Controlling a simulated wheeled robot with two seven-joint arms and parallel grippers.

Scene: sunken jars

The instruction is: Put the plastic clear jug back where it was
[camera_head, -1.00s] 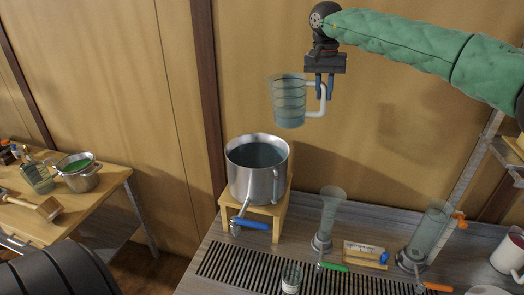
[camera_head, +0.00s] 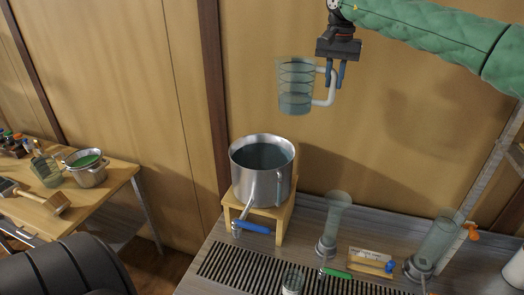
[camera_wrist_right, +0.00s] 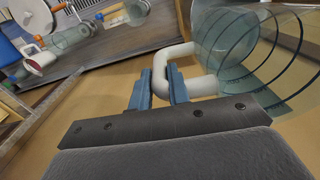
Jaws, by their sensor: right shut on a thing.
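My right gripper (camera_head: 335,80) is shut on the white handle of the clear plastic jug (camera_head: 294,84). It holds the jug roughly upright, high above the steel pot (camera_head: 250,180) and clear of it. The jug has dark ring marks and a bluish lower part that looks like liquid. In the right wrist view the fingers (camera_wrist_right: 159,86) straddle the white handle, and the jug's ringed wall (camera_wrist_right: 240,35) fills the upper right. The pot holds bluish liquid and stands on a small wooden stand (camera_head: 284,222). My left gripper is not in view.
The grey counter (camera_head: 310,215) carries a slatted drain (camera_head: 235,268), two clear cylinders (camera_head: 335,215) (camera_head: 437,237), a labelled block (camera_head: 368,257) and a small glass (camera_head: 292,281). A pot with green contents (camera_head: 88,172) stands on the wooden table at left. A wall stands behind.

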